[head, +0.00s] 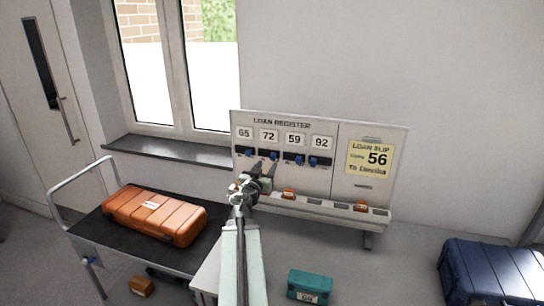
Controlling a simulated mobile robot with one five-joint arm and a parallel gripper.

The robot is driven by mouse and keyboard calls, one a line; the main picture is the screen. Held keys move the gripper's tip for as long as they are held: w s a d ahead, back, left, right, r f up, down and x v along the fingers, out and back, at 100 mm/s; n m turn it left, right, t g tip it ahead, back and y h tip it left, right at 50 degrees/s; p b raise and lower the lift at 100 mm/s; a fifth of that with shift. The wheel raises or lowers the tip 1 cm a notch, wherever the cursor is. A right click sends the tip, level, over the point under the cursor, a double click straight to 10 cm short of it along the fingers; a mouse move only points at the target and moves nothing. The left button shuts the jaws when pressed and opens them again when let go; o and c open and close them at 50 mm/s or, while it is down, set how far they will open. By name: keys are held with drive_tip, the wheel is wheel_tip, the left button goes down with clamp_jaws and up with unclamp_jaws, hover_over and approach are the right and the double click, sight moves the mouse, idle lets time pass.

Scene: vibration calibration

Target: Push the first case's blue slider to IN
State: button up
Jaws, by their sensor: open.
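The loan register board (322,188) stands against the wall with number plates 65, 72, 59 and 92. A dark slider track with a small blue slider sits under each plate. Blue sliders show under 72 (275,155), 59 (299,160) and 92 (313,161); the one under 65 (249,153) is small and hard to make out. The IN and OUT marks are too small to read. My gripper (262,170) is open, in front of the board's lower left, below the 65 and 72 tracks. I cannot tell whether it touches the board.
A yellow loan slip (370,159) reading 56 is on the board's right. An orange case (155,214) lies on a cart (95,225) at left. A teal case (310,287) and a navy case (492,274) stand in front. Small orange tags (289,193) sit on the board's ledge.

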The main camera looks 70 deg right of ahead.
sight(272, 157)
drive_tip(key=d, duration=0.8)
drive_tip(key=shift+w, duration=0.25)
drive_tip(key=shift+a, duration=0.1)
clamp_jaws()
idle(1.0)
